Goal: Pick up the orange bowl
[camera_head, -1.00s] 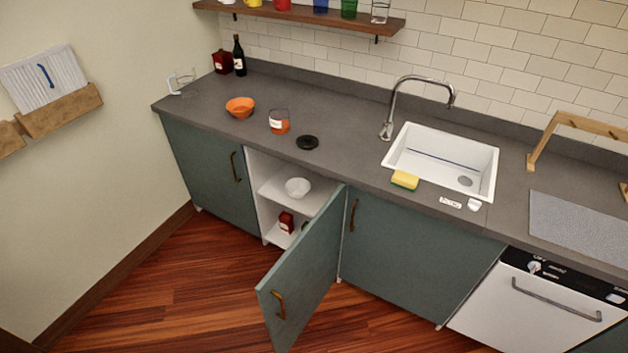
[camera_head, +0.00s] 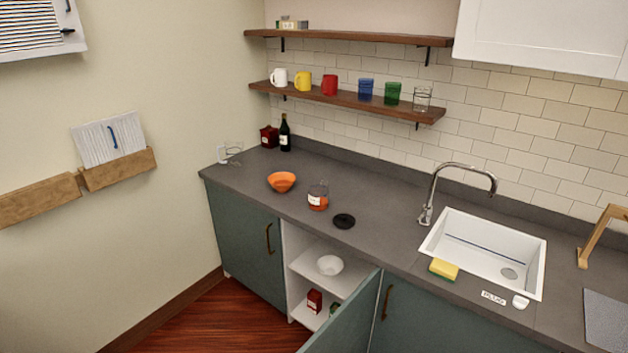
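The orange bowl (camera_head: 282,182) stands upright on the dark grey countertop (camera_head: 375,205), left of the glass jar (camera_head: 318,196) with orange contents and a white label. It looks empty, and nothing covers it. Neither of my grippers shows in the head view.
A black lid (camera_head: 344,221) lies right of the jar. A cabinet door (camera_head: 345,322) stands open below, with a white bowl (camera_head: 330,265) inside. The sink (camera_head: 470,254) is right.

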